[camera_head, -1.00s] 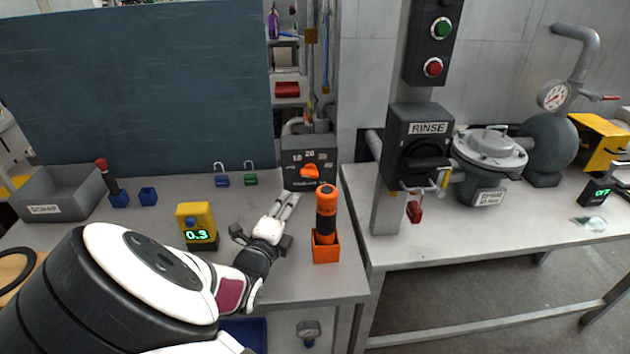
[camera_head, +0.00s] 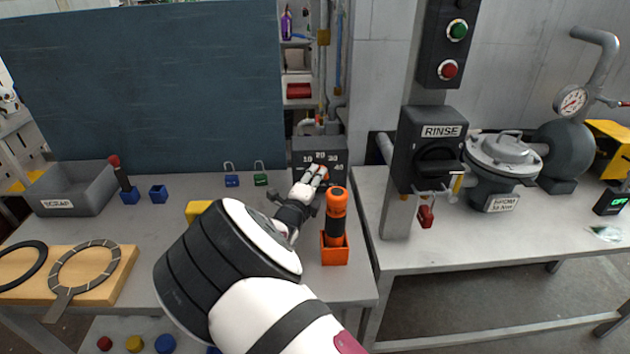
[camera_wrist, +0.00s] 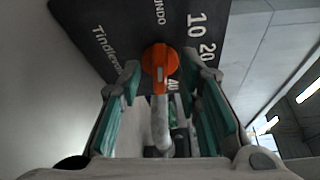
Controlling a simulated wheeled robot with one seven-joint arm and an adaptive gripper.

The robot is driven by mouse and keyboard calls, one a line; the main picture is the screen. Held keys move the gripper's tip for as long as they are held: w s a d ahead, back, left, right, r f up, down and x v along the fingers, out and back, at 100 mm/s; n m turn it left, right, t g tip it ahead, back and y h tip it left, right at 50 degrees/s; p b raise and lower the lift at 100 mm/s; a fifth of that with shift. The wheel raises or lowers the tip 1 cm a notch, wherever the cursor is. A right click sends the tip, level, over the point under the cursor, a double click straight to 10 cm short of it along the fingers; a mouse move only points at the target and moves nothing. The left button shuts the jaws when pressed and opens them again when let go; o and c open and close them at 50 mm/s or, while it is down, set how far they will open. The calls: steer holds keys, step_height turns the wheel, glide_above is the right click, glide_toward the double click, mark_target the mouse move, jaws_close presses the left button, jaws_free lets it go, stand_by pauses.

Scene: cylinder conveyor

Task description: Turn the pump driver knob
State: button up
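The pump driver is a dark box (camera_head: 333,153) with a white number scale at the back of the left bench. Its orange knob (camera_wrist: 160,60) shows in the wrist view, with its pointer towards the 40. In the head view my fingers mostly cover the knob. My gripper (camera_head: 316,174) is raised in front of the box's face. In the wrist view my gripper (camera_wrist: 162,72) is open, its green-padded fingers apart on either side of the knob. I cannot tell whether the fingertips touch it.
An orange and black flashlight (camera_head: 336,218) stands in an orange holder (camera_head: 335,255) close to the right of my arm. Two small padlocks, one blue (camera_head: 232,181) and one green (camera_head: 261,180), sit to the left. The RINSE switch box (camera_head: 430,160) is on a post to the right.

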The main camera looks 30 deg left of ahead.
jaws_close()
steer(key=shift+m, duration=0.3)
steer(key=m+g, duration=0.1)
steer(key=m, duration=0.2)
steer(key=shift+w+d+r+g+y, duration=0.1)
steer(key=shift+d+r+g+y, duration=0.05)
steer(key=shift+r+g+y, duration=0.2)
steer(key=shift+w+d+m+g+y+b, duration=0.1)
steer(key=shift+m+g+y+b, duration=0.15)
steer(key=shift+m+g+b, duration=0.45)
steer(key=shift+r+m+g+y+b, duration=0.15)
steer(key=shift+m+g+y+b, duration=0.2)
steer(key=shift+m+b, duration=0.5)
steer(key=shift+m, duration=0.35)
